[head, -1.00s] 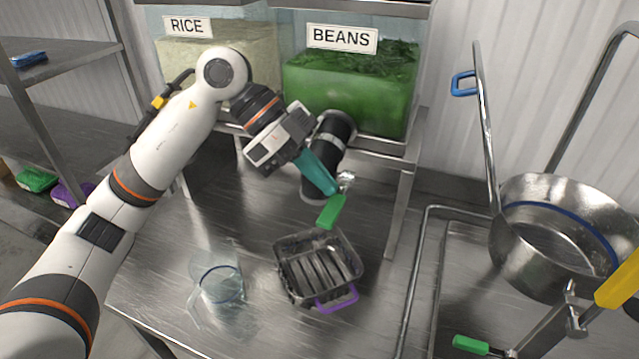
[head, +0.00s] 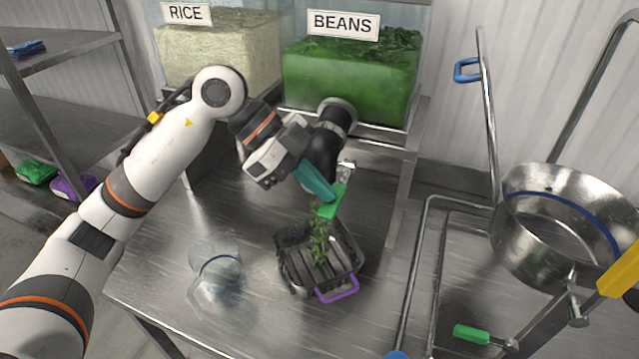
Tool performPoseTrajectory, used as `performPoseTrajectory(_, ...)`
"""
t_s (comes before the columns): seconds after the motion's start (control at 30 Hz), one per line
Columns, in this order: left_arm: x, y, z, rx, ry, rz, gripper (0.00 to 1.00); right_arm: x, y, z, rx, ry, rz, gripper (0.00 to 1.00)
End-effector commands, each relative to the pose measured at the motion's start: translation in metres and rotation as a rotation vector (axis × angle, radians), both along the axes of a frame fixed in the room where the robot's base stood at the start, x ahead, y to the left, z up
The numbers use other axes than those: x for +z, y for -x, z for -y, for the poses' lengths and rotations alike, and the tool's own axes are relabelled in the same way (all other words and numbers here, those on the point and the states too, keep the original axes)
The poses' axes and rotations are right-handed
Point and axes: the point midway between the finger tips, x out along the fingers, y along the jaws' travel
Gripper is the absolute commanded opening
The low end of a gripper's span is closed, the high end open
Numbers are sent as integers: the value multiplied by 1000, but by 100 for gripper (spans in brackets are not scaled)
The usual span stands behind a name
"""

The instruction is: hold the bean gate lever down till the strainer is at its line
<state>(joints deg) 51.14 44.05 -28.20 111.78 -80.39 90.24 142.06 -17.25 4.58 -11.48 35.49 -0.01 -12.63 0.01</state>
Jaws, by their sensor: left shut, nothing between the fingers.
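The bean bin (head: 350,85), labelled BEANS, is full of green beans. Its black spout (head: 330,140) points down over the bench. The green gate lever (head: 334,202) is at the spout's lower end, and my left gripper (head: 328,196) has its shut teal fingers against it, with nothing between them. Green beans (head: 319,240) fall from the spout into the strainer. The strainer (head: 348,252), a metal basket with a purple handle (head: 338,290), stands on the bench under the spout. Its fill line cannot be made out. My right gripper is not in view.
A clear jug (head: 218,275) with a blue line stands left of the strainer. The rice bin (head: 215,55) is left of the bean bin. A steel pot (head: 555,225) with a blue line stands at the right, with a yellow handle (head: 620,275) and a green lever (head: 470,334) near it.

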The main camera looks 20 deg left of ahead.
Motion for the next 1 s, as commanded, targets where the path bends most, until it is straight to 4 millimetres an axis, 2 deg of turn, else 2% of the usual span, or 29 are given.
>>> performPoseTrajectory(0.03, -10, 1, 0, 0, -2, 30, 0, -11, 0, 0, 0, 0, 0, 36)
performPoseTrajectory(0.2, -25, 4, -1, 0, 1, 156, 0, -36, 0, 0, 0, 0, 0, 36)
performPoseTrajectory(0.6, -52, 3, 0, 0, 13, 441, 0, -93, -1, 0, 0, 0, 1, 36)
performPoseTrajectory(0.8, -58, 1, 0, 0, 16, 526, 0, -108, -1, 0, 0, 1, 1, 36)
performPoseTrajectory(1.0, -58, 0, 0, -1, 17, 565, 0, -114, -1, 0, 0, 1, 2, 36)
